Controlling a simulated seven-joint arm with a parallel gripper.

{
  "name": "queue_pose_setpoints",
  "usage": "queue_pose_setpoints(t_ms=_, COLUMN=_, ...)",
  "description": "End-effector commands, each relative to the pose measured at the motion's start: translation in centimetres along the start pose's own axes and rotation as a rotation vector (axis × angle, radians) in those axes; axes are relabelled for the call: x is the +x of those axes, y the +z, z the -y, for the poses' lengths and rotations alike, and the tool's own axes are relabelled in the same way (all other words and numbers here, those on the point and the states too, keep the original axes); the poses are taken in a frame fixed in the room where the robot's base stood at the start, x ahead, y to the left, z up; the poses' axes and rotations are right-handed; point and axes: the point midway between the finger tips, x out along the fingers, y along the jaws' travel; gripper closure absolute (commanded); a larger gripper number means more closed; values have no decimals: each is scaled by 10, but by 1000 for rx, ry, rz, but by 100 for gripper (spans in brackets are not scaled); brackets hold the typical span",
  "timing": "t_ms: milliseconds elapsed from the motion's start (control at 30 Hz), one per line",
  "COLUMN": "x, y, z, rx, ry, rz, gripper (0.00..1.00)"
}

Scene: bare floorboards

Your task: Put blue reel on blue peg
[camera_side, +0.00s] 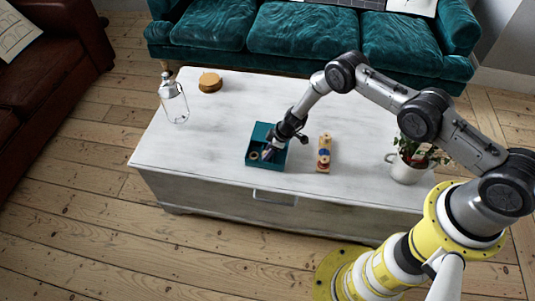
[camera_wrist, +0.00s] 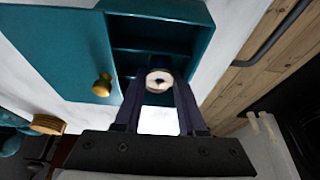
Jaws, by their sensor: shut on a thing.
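My gripper (camera_side: 267,153) is low over the teal box (camera_side: 261,131) on the white table. In the wrist view its two dark fingers (camera_wrist: 158,92) are shut on a small round reel (camera_wrist: 159,80) with a pale face and a dark centre hole. The teal box also shows in the wrist view (camera_wrist: 60,48), with compartments behind the fingertips. A wooden peg board (camera_side: 324,165) stands right of the box, with blue, red and yellowish pieces on it. I cannot make out which peg is blue.
A small tan round piece (camera_side: 253,155) shows at the box's front left. A brass knob (camera_wrist: 102,85) shows on teal in the wrist view. A glass bottle (camera_side: 174,102) and wooden round container (camera_side: 210,82) stand left; a potted plant (camera_side: 410,165) stands right. The table's front left is clear.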

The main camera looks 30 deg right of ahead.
Motion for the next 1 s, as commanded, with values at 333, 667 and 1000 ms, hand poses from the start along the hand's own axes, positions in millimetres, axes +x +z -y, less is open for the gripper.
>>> queue_pose_setpoints(t_ms=333, x=-37, y=-6, z=6, rx=1, ry=0, rz=0, gripper=100)
queue_pose_setpoints(t_ms=667, x=-79, y=3, z=22, rx=1, ry=1, rz=-1, gripper=100)
queue_pose_setpoints(t_ms=1000, x=-117, y=25, z=45, rx=0, ry=1, rz=-1, gripper=100)
